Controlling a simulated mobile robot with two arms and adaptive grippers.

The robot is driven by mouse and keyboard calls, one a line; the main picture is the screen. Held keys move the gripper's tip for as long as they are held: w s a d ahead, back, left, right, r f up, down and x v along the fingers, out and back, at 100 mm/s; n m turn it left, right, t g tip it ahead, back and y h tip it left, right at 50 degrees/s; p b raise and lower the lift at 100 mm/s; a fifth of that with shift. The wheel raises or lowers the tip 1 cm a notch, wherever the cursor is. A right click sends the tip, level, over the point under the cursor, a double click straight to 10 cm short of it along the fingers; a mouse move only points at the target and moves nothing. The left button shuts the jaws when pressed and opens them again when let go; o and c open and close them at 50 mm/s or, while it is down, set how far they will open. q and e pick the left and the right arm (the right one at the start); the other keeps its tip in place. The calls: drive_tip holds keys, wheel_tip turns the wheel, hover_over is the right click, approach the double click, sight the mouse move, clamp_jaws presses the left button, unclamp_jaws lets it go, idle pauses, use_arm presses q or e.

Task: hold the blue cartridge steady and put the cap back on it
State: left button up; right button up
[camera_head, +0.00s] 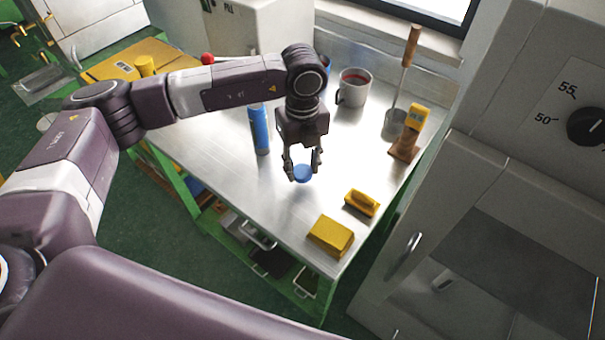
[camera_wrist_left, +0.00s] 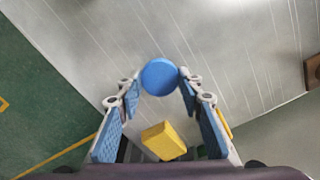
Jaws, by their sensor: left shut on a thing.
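The blue cartridge (camera_head: 259,130) stands upright on the metal table, to the left of my left gripper in the head view. My left gripper (camera_head: 302,170) points down over the table and is shut on a round blue cap (camera_head: 303,174). In the left wrist view the cap (camera_wrist_left: 160,77) sits between the blue-padded fingertips of the gripper (camera_wrist_left: 159,84). The height of the cap above the table is hard to judge. No gripper is on the cartridge, and its top end is partly hidden by my left arm. My right gripper is not in view.
The metal table (camera_head: 215,152) holds a yellow block (camera_head: 331,236) and a yellow-handled tool (camera_head: 361,202) near the front right. A large machine (camera_head: 480,190) borders the right.

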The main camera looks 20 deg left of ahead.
sight(298, 174)
use_arm(q)
wheel_tip(298, 174, up, 17)
drive_tip(key=b, duration=0.3)
drive_tip(key=shift+f, duration=0.15)
drive_tip(key=s+a+f+n, duration=0.2)
drive_tip(key=s+f+n, duration=0.3)
drive_tip(key=n, duration=0.9)
drive_tip(key=s+a+f+n, duration=0.2)
drive_tip(key=s+f+n, duration=0.3)
drive_tip(key=s+n, duration=0.4)
drive_tip(key=n, duration=0.5)
drive_tip(key=shift+f, duration=0.3)
